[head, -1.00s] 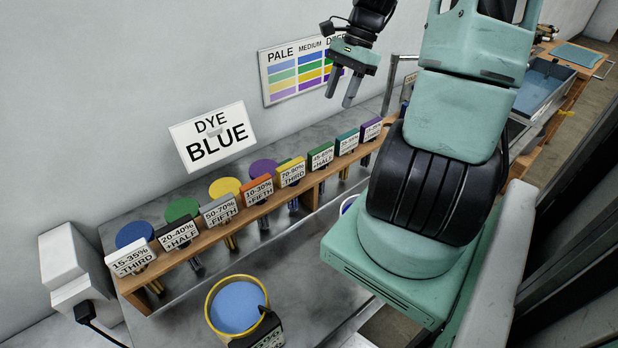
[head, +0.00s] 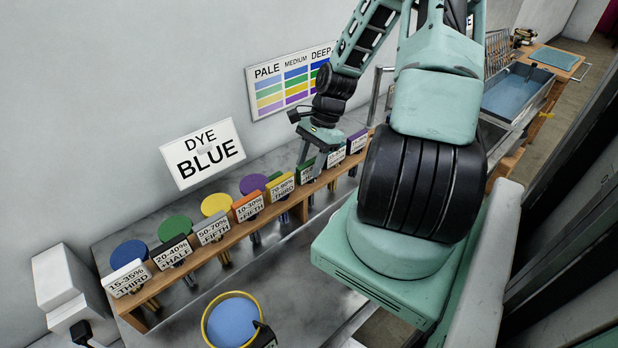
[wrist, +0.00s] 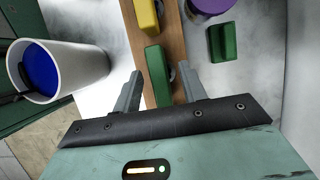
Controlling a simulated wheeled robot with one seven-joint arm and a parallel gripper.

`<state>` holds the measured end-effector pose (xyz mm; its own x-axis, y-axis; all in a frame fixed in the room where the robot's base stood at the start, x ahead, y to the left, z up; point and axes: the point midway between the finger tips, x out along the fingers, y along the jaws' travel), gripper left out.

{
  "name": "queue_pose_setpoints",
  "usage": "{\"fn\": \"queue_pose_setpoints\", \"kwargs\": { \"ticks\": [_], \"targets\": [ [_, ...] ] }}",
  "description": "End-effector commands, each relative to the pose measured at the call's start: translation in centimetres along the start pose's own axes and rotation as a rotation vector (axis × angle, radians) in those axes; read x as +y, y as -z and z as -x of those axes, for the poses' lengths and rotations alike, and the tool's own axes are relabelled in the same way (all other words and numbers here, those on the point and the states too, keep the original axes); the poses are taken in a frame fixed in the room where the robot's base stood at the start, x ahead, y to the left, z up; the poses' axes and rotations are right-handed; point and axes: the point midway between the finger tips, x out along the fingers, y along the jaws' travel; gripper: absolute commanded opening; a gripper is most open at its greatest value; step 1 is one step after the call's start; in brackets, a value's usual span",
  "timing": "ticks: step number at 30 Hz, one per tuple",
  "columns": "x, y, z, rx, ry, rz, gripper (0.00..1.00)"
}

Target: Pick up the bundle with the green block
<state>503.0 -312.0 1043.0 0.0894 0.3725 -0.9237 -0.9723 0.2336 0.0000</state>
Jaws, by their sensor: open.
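The rack's green block (wrist: 157,62) shows in the wrist view between my two fingers, with clear gaps beside it. In the head view this green block (head: 307,173) sits in the wooden rack just right of the yellow block (head: 282,187), partly covered by my gripper (head: 309,160). My gripper (wrist: 159,88) is open and empty, pointing down over the rack. I cannot tell how far the fingertips reach down beside the block. The bundle under it is hidden. A second green block (wrist: 222,42) shows in the wrist view, away from the rack.
The wooden rack (head: 235,238) holds several labelled coloured blocks in a row. Round blue (head: 128,253), green (head: 174,228), yellow (head: 215,203) and purple (head: 253,184) tops stand behind it. A yellow-rimmed blue pot (head: 232,322) stands in front. A white cup of blue liquid (wrist: 98,65) is near the fingers.

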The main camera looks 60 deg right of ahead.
Motion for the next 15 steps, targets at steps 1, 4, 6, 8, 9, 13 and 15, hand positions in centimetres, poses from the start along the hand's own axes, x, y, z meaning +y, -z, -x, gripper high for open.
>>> {"fn": "queue_pose_setpoints", "kwargs": {
  "ticks": [1, 4, 6, 8, 9, 13, 15],
  "targets": [
    [0.1, -0.2, -0.5, -0.004, -0.003, 0.001, 0.42],
    [0.1, -0.2, -1.7, -0.002, -0.002, 0.001, 0.42],
    [0.1, -0.1, -2.3, -0.002, -0.002, 0.001, 0.42],
    [0.1, -0.1, -2.5, 0.000, -0.001, 0.000, 0.42],
    [0.1, -0.1, -2.5, 0.000, 0.000, 0.000, 0.42],
    [0.1, 0.0, -2.5, 0.001, 0.000, 0.000, 0.42],
    [0.1, 0.0, -2.5, 0.001, 0.000, 0.000, 0.36]
  ]
}}
